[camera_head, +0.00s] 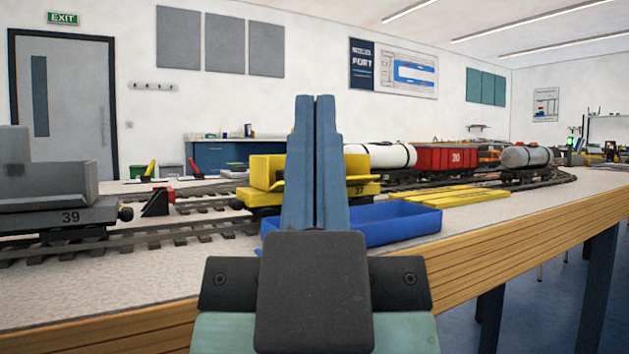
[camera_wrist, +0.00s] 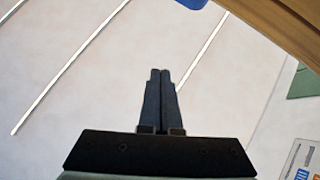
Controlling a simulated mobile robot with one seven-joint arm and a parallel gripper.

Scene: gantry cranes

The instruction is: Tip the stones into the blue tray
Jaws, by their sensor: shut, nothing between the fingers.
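The blue tray (camera_head: 405,227) lies on the table, to the right of and partly behind my gripper in the head view. A small blue patch at the top of the wrist view (camera_wrist: 196,2) may be its edge. My gripper (camera_head: 316,98) points upward with its two fingers together and nothing between them. It also shows shut in the wrist view (camera_wrist: 161,72). A yellow wagon (camera_head: 262,197) marked 37 stands on the track behind my gripper, which hides its middle. I see no stones; the inside of the wagon's yellow body is not visible.
The wooden table edge (camera_head: 500,248) runs along the front. A grey wagon (camera_head: 58,215) marked 39 and a red buffer stop (camera_head: 158,202) stand at left. Yellow planks (camera_head: 462,197) lie behind the tray. A white tank wagon (camera_head: 385,156) and red wagon (camera_head: 445,156) stand farther back.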

